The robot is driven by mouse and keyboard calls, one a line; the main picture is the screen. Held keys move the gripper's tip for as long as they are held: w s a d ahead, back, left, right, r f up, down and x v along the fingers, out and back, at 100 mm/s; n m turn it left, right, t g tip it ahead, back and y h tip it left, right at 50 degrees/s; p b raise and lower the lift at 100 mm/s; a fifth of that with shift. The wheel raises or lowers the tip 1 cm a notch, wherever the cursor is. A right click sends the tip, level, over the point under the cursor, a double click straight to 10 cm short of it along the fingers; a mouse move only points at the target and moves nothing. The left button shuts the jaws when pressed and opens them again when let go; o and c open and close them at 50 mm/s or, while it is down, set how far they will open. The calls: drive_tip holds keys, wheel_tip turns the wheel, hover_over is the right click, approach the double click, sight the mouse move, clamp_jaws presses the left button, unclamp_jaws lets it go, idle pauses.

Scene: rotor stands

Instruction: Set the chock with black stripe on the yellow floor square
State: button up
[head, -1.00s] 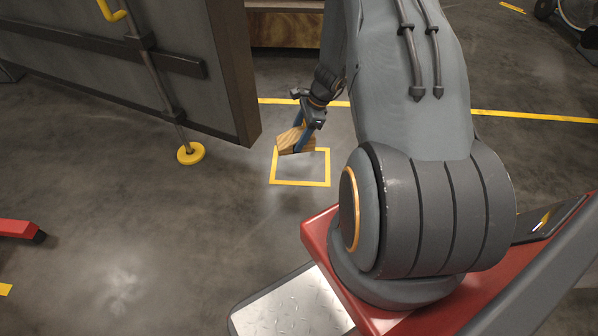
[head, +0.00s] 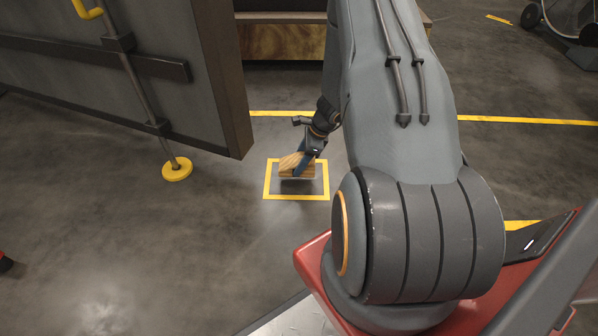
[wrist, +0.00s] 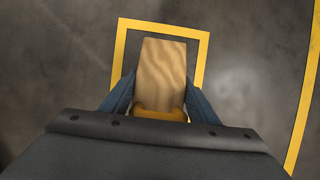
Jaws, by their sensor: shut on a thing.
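A wooden chock (head: 291,163) with a sloped top is held in my gripper (head: 302,168). The chock also shows in the wrist view (wrist: 161,78), gripped between both fingers; a yellow part shows at its near end. I cannot make out a black stripe on it. The yellow floor square (head: 296,197) is a taped outline on the grey floor; it also shows in the wrist view (wrist: 205,60). The chock is over the square's inside, toward its far half in the head view. A dark shadow lies below it, and it looks slightly above the floor.
A large dark panel (head: 110,65) stands at the left, with a rod ending in a yellow disc (head: 177,169) on the floor. A wooden-fronted block (head: 284,42) is behind. A yellow floor line (head: 530,121) runs past the square.

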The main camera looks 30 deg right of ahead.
drive_tip(key=shift+f+b, duration=1.05)
drive_tip(key=shift+f, duration=1.05)
drive_tip(key=shift+f, duration=0.15)
drive_tip(key=o, duration=1.3)
drive_tip(key=p+v, duration=0.6)
drive_tip(key=v, duration=0.6)
drive_tip(key=shift+p, duration=0.35)
drive_tip(key=shift+a, duration=0.1)
